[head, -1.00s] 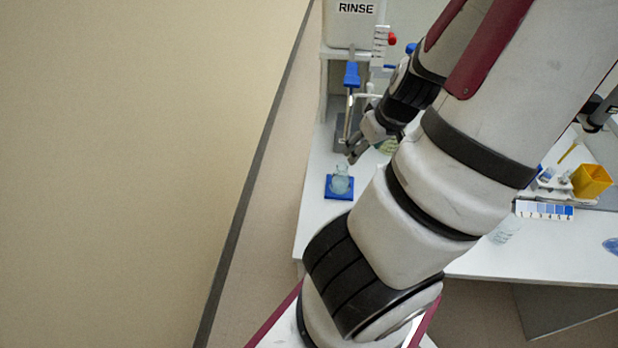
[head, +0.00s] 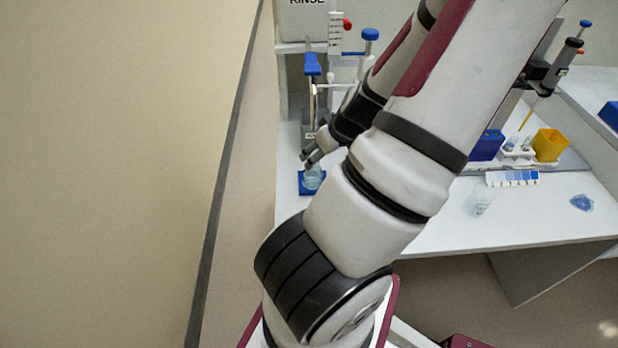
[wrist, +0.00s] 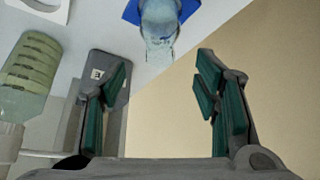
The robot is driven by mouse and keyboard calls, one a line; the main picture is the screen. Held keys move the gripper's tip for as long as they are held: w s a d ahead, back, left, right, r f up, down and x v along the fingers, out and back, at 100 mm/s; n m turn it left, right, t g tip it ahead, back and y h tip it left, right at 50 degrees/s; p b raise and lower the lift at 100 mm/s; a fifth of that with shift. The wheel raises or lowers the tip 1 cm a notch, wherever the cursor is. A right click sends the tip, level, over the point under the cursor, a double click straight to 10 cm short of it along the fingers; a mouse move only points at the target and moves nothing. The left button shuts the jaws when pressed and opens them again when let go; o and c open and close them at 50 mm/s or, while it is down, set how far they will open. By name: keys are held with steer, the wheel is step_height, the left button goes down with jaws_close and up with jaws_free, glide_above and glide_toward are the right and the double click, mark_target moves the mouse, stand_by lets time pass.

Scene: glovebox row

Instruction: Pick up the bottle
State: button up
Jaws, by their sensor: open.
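The bottle (head: 313,178) is a small clear, pale-blue bottle standing on a blue square pad (head: 304,190) near the bench's left edge. In the wrist view the bottle (wrist: 159,30) shows at the top, beyond the fingertips and roughly between their lines, on the blue pad (wrist: 131,12). My gripper (head: 310,159) is just above the bottle in the head view and partly overlaps its top. In the wrist view my gripper (wrist: 160,85) is open with nothing between its green-padded fingers.
A grey block (wrist: 106,67) and a clear container with greenish contents (wrist: 30,72) lie left in the wrist view. A blue-topped stand (head: 312,66) rises behind the bottle.

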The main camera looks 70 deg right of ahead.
mark_target(313, 172)
steer(key=shift+b+x, duration=0.95)
steer(key=shift+x, duration=1.75)
steer(key=shift+s+a, duration=0.1)
steer(key=shift+s, duration=0.05)
steer(key=shift+c, duration=0.2)
jaws_close()
